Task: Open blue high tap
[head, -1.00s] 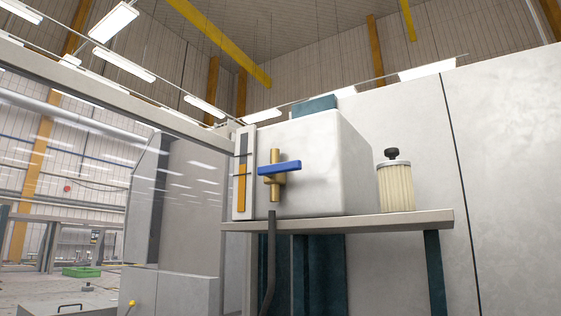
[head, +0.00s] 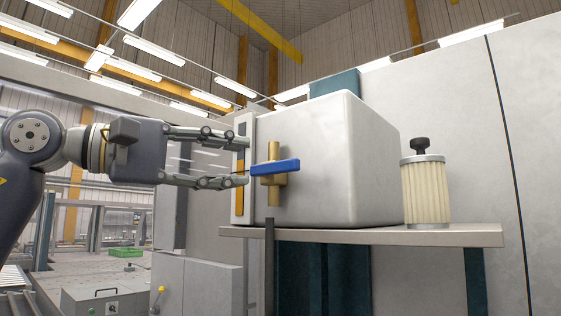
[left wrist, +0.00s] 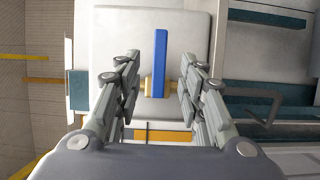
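The blue tap handle (head: 275,167) lies horizontal across an upright brass pipe (head: 273,197) on the front of a white box-shaped tank (head: 320,165). My left gripper (head: 240,160) comes in from the left in the head view, its two fingers spread one above the other, with the tips close to the handle. In the left wrist view the blue handle (left wrist: 161,62) and its brass body (left wrist: 150,86) show between the open fingers (left wrist: 161,62), with clear gaps on both sides. I cannot tell any contact. My right gripper is not in view.
The tank stands on a grey shelf (head: 400,236), beside a pleated filter cartridge (head: 427,192) with a black knob. A level gauge strip (head: 240,180) is left of the tap. A tall grey panel (head: 455,130) stands behind. A dark hose (head: 269,265) hangs below the tap.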

